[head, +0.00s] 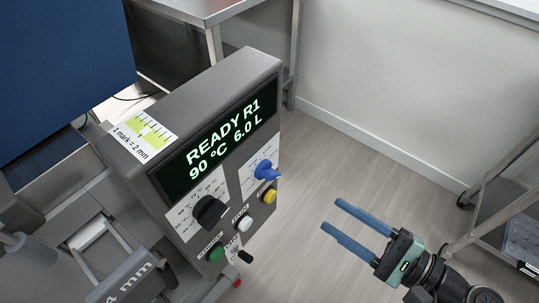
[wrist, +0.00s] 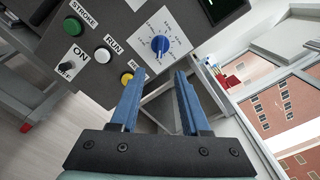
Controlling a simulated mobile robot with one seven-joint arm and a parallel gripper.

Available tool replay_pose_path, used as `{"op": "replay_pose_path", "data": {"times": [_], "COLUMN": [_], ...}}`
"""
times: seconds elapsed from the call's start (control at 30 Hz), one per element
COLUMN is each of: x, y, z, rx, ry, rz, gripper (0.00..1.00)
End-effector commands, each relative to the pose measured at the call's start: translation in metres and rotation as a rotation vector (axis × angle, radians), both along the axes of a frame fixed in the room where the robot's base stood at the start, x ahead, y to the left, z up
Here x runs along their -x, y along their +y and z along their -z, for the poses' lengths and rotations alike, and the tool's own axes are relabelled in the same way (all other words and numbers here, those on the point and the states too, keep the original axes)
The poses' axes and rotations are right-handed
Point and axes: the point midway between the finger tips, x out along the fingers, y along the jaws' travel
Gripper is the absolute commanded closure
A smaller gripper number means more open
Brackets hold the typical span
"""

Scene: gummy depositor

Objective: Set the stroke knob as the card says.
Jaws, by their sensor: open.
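A blue knob (head: 265,170) sits on a white dial plate at the right of the grey control box's front. In the wrist view the blue knob (wrist: 160,44) is just above the space between the fingertips, its dial marks too small to read. A card (head: 143,133) on top of the box has a yellow-green scale and reads "1 mark = 2 mm". A black knob (head: 209,211) sits on a plate with temperature marks. My gripper (head: 332,216) is open and empty, apart from the panel; its blue fingers also show in the wrist view (wrist: 160,73).
The screen (head: 217,135) reads "READY R1 90 °C 6.0 L". Green (head: 214,252), white (head: 244,223) and yellow (head: 268,196) buttons and a black switch (head: 243,256) are on the panel. A grey part at lower left bears text ending "4 mm". Open floor lies right of the box.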

Motion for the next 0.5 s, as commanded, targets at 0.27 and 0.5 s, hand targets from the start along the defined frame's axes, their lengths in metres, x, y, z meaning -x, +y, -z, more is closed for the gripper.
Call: {"op": "replay_pose_path", "data": {"times": [0.27, 0.5], "x": [-0.015, -0.045], "y": [0.027, 0.069], "z": [0.0, 0.0], "rx": [-0.026, -0.024], "ry": [0.005, 0.003], "rz": [-0.011, -0.011], "gripper": [0.54, 0.54]}}
